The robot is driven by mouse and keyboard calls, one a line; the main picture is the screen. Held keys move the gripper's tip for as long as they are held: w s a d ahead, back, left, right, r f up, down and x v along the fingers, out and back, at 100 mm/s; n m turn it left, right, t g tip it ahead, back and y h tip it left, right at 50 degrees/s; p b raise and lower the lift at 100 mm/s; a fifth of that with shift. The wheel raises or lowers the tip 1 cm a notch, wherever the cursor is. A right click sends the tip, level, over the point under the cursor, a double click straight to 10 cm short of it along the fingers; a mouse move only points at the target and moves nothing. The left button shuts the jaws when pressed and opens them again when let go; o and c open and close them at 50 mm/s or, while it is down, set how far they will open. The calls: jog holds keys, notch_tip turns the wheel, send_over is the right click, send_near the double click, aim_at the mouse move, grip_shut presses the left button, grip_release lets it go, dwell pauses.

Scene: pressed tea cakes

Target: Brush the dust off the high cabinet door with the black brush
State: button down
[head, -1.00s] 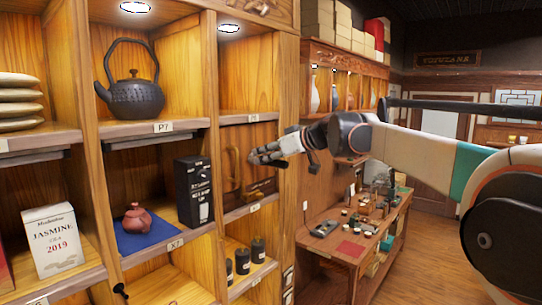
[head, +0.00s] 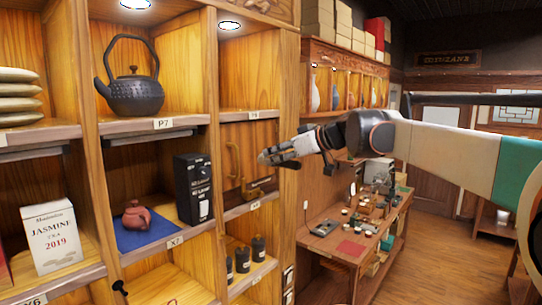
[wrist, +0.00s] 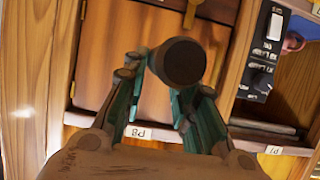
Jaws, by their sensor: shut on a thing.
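The cabinet door (head: 237,143) is a brown wooden panel with a curved brass handle (head: 232,165), in the bay right of the kettle. It also fills the middle of the wrist view (wrist: 120,60). My gripper (head: 268,156) is in front of the door, toward its right side. In the wrist view its fingers (wrist: 160,85) are shut on the black brush (wrist: 180,62), whose dark round end faces the camera. The brush's bristles are hidden, so I cannot tell whether they touch the door. I cannot make out dust on the door.
A black box (head: 193,188) and a red teapot (head: 136,215) on a blue cloth stand in the bay to the left. A black kettle (head: 131,92) sits above. Black canisters (head: 258,249) stand below. A wooden side table (head: 345,245) with tea things is at the right.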

jog(key=shift+s+d, duration=0.45)
jog(key=shift+d, duration=0.1)
jog(key=shift+s+d, duration=0.95)
jog(key=shift+d, duration=0.25)
jog(key=shift+w+a, duration=0.1)
